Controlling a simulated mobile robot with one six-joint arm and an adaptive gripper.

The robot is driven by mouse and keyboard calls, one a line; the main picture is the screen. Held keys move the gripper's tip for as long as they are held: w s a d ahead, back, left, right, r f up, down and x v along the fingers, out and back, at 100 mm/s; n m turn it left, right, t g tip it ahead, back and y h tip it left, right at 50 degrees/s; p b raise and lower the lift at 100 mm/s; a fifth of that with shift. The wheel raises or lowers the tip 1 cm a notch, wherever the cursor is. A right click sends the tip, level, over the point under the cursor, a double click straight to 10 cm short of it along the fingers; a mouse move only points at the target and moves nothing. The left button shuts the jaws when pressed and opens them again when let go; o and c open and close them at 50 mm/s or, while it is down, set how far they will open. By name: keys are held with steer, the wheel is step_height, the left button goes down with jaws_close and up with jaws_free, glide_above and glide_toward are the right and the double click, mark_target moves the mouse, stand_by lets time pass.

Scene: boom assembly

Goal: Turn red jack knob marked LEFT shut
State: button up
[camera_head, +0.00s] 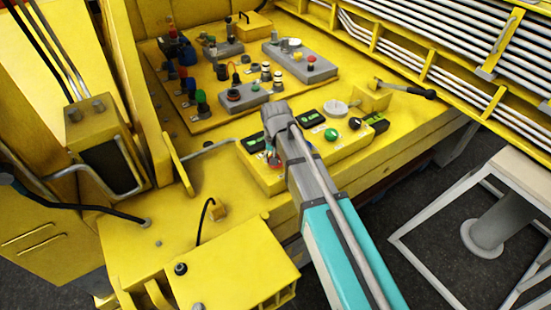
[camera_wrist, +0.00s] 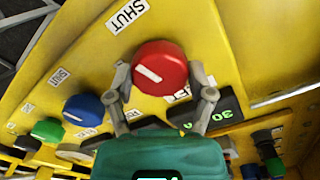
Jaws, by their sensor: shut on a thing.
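The red knob (camera_wrist: 172,60) sits on the yellow panel in the wrist view. Its short white line lies on the lower left of its face and slants from upper left to lower right. A white SHUT label (camera_wrist: 128,15) is on the panel up and left of it. Another label below the knob is partly covered, and its word cannot be read. My gripper (camera_wrist: 160,76) is shut on the red knob, one finger at each side. In the head view my gripper (camera_head: 272,154) is down at the left part of the yellow control box (camera_head: 262,181) and mostly hides the knob.
A blue knob (camera_wrist: 83,110) and a green knob (camera_wrist: 47,128) stand left of my gripper in the wrist view. A lit display (camera_wrist: 212,110) is close by my right finger. In the head view, a lever (camera_head: 408,90) and a panel of several buttons (camera_head: 208,122) lie behind.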

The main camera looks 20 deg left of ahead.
steer(key=shift+m, duration=1.3)
steer(key=o, duration=1.1)
steer(key=shift+n, duration=0.4)
